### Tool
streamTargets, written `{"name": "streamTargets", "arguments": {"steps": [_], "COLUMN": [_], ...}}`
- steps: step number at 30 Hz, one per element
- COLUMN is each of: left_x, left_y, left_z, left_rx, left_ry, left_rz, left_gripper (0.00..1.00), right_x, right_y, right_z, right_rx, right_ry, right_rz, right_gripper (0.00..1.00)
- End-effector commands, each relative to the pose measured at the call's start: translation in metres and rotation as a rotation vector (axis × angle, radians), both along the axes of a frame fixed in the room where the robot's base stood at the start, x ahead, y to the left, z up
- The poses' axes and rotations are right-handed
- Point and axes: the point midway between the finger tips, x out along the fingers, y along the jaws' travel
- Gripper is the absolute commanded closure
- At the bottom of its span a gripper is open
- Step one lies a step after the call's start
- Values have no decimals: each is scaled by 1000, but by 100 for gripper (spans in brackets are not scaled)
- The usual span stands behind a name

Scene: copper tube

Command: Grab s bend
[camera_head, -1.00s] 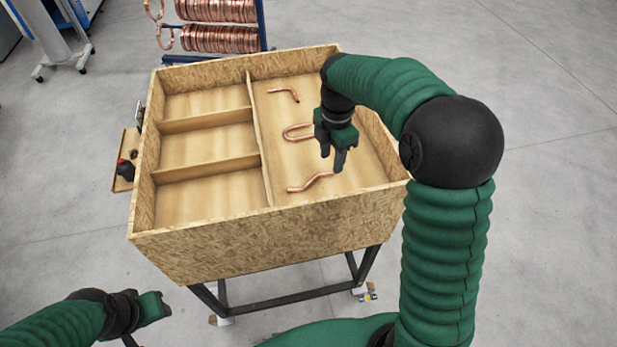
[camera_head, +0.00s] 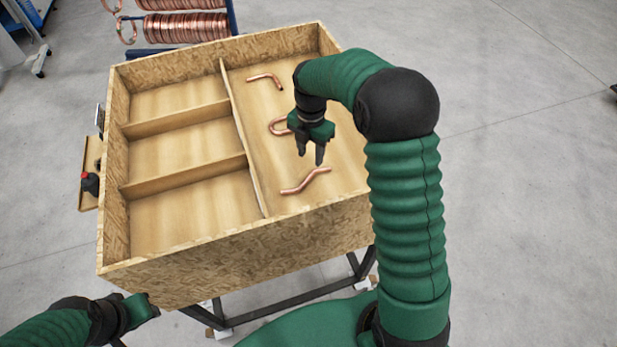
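The s bend is a copper tube (camera_head: 306,182) with a double curve. It lies at the near end of the large right compartment of the wooden box (camera_head: 230,245). My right gripper (camera_head: 310,160) points down just beyond the s bend, apart from it in the picture. Its two fingers show a gap and hold nothing. My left gripper (camera_head: 142,308) is at the lower left, outside the box's near wall. Its fingers are partly out of sight, so its opening cannot be told.
A U-shaped copper tube (camera_head: 274,128) lies partly hidden behind my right gripper. An L-shaped copper tube (camera_head: 266,78) lies farther back. Dividers (camera_head: 190,176) form three empty compartments on the left. Copper coils (camera_head: 185,27) hang on a rack behind the box.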

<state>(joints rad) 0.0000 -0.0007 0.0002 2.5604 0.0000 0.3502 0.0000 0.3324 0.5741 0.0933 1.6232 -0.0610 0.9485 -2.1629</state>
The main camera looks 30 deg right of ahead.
Motion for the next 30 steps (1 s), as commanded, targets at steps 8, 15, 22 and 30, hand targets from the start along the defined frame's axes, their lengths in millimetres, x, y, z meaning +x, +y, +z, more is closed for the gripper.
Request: {"name": "streamTargets", "arguments": {"steps": [8,15,22,30], "left_x": [0,0,0,0], "left_y": [0,0,0,0], "left_z": [16,46,47,47], "left_rx": [0,0,0,0], "left_ry": [0,-1,0,0], "left_rz": [0,0,0,0], "left_gripper": [64,64,64,64], "right_x": [-1,-5,-2,-4], "right_y": [7,7,3,5], "right_z": [-45,-82,-101,-100], "right_rx": [-3,-1,-1,-1], "right_ry": [0,2,-3,-2], "right_rz": [3,2,1,1], "right_gripper": [60,60,60,84]}}
